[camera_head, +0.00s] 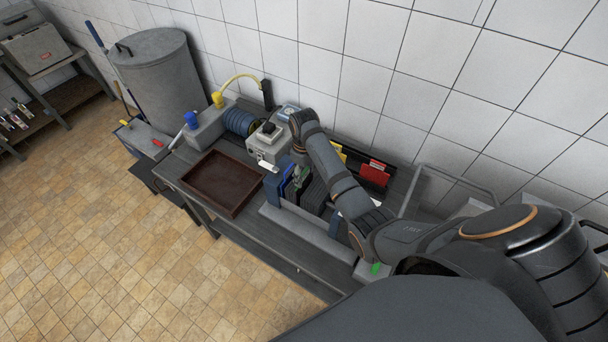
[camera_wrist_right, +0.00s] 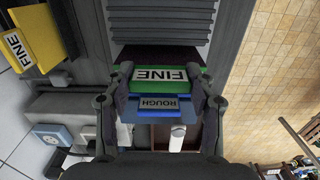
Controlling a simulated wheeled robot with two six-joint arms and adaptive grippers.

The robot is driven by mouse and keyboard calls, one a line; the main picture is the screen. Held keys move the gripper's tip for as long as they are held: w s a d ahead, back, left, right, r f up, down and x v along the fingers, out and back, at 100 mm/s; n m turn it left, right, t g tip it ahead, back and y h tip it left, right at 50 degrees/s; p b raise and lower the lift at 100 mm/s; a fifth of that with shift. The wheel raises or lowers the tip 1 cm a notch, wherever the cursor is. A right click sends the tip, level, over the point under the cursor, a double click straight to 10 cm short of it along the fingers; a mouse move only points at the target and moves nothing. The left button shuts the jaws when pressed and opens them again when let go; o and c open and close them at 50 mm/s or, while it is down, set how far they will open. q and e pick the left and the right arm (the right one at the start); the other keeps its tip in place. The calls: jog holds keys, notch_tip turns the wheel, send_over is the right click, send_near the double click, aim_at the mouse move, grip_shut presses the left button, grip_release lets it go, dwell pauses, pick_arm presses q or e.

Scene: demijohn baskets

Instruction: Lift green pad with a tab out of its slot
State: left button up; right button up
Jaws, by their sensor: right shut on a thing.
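The green pad with a tab labelled FINE (camera_wrist_right: 160,76) shows in the right wrist view between the fingers of my right gripper (camera_wrist_right: 161,88). The gripper is shut on it. A blue pad labelled ROUGH (camera_wrist_right: 158,104) is just beside the green one, apart from the fingers' grip as far as I can see. In the head view my right gripper (camera_head: 299,160) is over the slotted rack (camera_head: 285,216) of dark and blue pads, and hides most of the green pad. I cannot tell how deep the green pad sits in its slot. My left gripper is out of view.
An empty brown tray (camera_head: 209,203) lies on the bench to the left. A grey box with a switch (camera_head: 266,145) and a blue coil (camera_head: 239,121) stand behind the rack's left end. A red file (camera_head: 373,171) stands to the right, close to my arm. The tiled wall is behind.

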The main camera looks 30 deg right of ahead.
jog(key=shift+r, duration=0.15)
jog(key=shift+r+m, duration=0.7)
jog(key=shift+r, duration=0.3)
jog(key=shift+r+n, duration=0.6)
jog(key=shift+r, duration=0.4)
